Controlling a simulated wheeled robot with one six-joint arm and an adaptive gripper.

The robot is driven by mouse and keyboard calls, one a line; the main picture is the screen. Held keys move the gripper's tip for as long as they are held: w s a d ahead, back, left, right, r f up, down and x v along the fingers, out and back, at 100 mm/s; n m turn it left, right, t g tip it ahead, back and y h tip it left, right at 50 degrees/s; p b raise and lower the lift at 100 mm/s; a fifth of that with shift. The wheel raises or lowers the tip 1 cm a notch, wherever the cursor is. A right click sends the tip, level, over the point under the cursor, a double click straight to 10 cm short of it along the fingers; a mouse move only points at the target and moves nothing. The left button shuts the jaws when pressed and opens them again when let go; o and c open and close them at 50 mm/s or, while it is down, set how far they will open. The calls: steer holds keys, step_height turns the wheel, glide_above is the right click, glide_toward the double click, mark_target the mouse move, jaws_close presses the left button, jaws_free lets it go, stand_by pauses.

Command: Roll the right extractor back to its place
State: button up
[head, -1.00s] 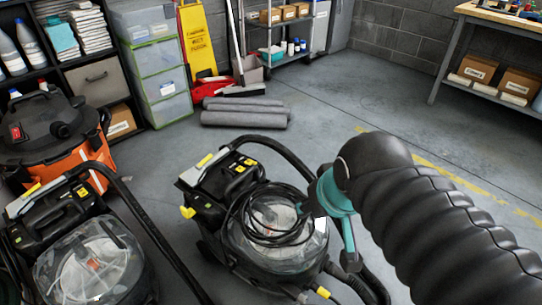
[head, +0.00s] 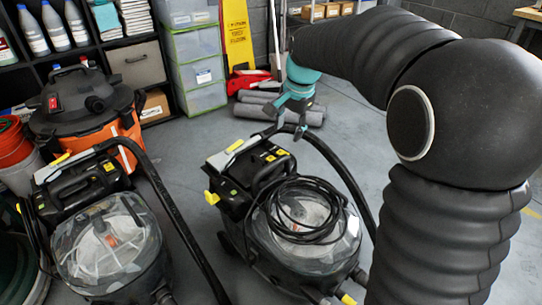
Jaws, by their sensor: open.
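The right extractor (head: 300,240) stands on the floor in the middle, with a clear dome, a black body with yellow parts and a coiled black cable (head: 302,212) on top. My gripper (head: 290,125), teal and dark, hangs in the air above the handle's top, fingers pointing down and open. It looks empty; whether a finger touches the handle I cannot tell. The left extractor (head: 105,245), of the same kind, stands to its left.
An orange and black vacuum (head: 85,115) stands behind the left extractor, beside red buckets (head: 12,145). Shelves and clear drawers (head: 193,60) line the back. Grey rolls (head: 280,107) lie on the floor behind the right extractor. My arm covers the right side.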

steer(key=m, duration=0.1)
glide_toward(272, 163)
steer(key=shift+g, duration=0.3)
steer(key=f+b, duration=0.1)
steer(key=f, duration=0.2)
steer(key=w+f+b, duration=0.1)
steer(key=f, duration=0.2)
steer(key=a+f, duration=0.1)
steer(key=f, duration=0.2)
steer(key=shift+w+f+b, duration=0.15)
steer(key=shift+w+b, duration=0.25)
jaws_close()
steer(key=shift+a, duration=0.1)
